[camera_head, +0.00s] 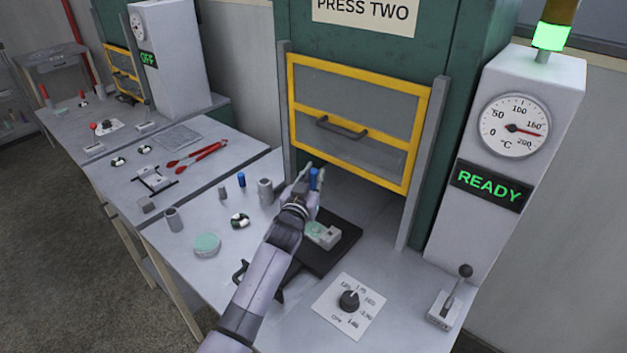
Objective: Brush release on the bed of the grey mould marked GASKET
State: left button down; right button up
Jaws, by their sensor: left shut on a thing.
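A small grey mould (330,238) with a pale green bed sits on a black plate (347,247) in front of the press. Any marking on it is too small to read. My left forearm covers part of the plate's left side. My right gripper is not in view.
The yellow-framed press guard (350,150) is raised behind the plate. Grey cylinders (265,191), a blue-topped item (241,180) and a round green-topped tin (207,245) stand to the left. A dial card (349,306) and a lever (452,297) are at the front right.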

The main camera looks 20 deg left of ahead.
aim_at(313, 169)
pick_arm(q)
jog(key=shift+r+p, duration=0.55)
jog(key=shift+r, duration=0.4)
jog(key=shift+w+a+r+p, duration=0.1)
jog(key=shift+a+r+p, duration=0.05)
jog(key=shift+r+p, duration=0.45)
jog(key=shift+r, duration=0.4)
jog(key=shift+f, duration=0.1)
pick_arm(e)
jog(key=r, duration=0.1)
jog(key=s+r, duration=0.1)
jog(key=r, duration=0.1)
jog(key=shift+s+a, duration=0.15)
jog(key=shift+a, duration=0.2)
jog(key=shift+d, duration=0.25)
